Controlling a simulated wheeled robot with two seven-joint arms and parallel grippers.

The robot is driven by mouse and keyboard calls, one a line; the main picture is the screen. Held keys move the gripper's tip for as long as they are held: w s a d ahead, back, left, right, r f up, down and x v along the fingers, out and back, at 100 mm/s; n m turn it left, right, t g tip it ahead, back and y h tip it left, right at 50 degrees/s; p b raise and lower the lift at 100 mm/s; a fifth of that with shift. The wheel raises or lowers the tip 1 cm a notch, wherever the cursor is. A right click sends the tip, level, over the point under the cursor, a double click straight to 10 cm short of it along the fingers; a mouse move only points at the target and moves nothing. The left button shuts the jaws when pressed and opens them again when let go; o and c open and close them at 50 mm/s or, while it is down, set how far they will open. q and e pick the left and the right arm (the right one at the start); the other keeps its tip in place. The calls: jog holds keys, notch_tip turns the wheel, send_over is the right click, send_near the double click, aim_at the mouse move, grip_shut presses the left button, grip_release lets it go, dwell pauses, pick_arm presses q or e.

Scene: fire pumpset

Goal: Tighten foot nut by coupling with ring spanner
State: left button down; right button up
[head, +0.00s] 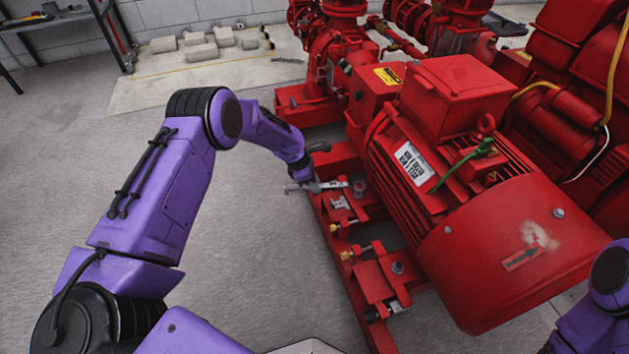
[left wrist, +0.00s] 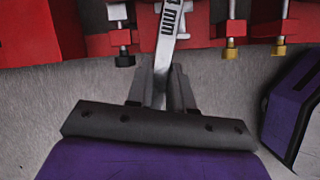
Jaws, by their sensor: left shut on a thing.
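My left gripper (head: 311,184) is shut on the grey ring spanner (head: 333,185) above the left edge of the red base frame. The spanner's far end points right, toward a grey foot nut (head: 359,187) at the motor's foot nearer the coupling. I cannot tell whether the ring is around the nut or only beside it. In the left wrist view the gripper (left wrist: 162,80) clamps the spanner shaft (left wrist: 176,22), marked with dark lettering; its far end is out of frame. My right gripper is not in view; only a part of my right arm shows.
The red motor (head: 455,180) stands right of the spanner on the base frame (head: 345,277). Another foot nut (head: 397,267) sits nearer me. Brass-tipped bolts (head: 346,255) stick out along the frame edge. The grey floor (head: 270,250) to the left is clear.

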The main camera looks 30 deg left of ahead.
pick_arm(q)
jog(key=shift+f, duration=0.3)
dwell(0.4)
jog(key=shift+f+b, duration=0.3)
jog(key=shift+f, duration=0.05)
jog(key=shift+f+b, duration=0.6)
jog(key=shift+f, duration=0.3)
